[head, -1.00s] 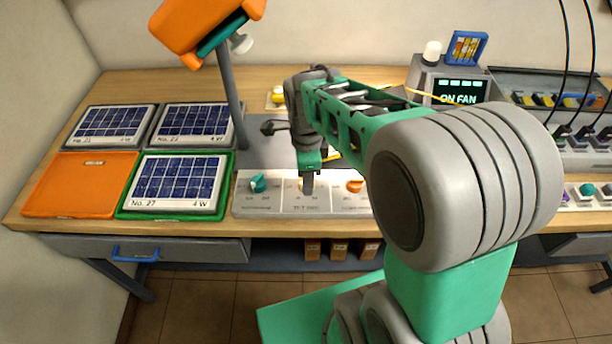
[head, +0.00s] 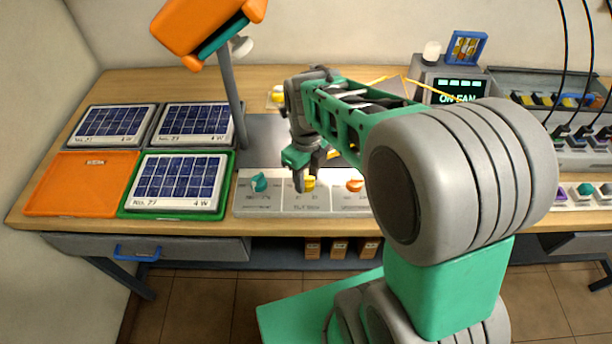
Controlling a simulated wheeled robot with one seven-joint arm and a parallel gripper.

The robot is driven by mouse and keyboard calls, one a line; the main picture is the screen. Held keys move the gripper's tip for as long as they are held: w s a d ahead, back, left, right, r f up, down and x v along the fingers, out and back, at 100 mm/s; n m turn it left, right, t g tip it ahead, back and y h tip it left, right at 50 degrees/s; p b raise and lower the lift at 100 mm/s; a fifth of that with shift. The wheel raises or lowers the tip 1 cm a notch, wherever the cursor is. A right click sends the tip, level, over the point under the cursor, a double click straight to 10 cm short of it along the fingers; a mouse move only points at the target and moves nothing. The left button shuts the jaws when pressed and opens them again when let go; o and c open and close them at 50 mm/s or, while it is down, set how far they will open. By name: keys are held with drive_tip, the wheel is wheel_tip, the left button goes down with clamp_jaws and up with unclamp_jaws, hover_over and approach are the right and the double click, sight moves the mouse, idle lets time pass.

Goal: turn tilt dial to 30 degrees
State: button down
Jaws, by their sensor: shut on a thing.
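The tilt dial is the yellow knob (head: 309,184) in the middle section of the light control panel (head: 245,205), whose label seems to read TILT. My gripper (head: 307,179) reaches down to this knob and is shut on it, with one finger at its left front and the other behind to the right. The fingers hide part of the knob. The scale marks around it are too small to read, so I cannot tell its angle.
A teal knob (head: 260,182) and an orange knob (head: 355,185) flank it closely on the panel. Solar panels (head: 178,183) and an orange tray (head: 78,185) lie at the left. A lamp post (head: 232,100) stands behind. A box with a screen (head: 460,90) stands at the back right.

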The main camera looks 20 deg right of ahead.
sight(306, 177)
drive_tip(key=shift+w+r+m, duration=0.1)
drive_tip(key=shift+m, duration=0.4)
drive_tip(key=c, duration=0.9)
unclamp_jaws()
wheel_tip(306, 177, up, 8)
drive_tip(key=shift+f, duration=0.15)
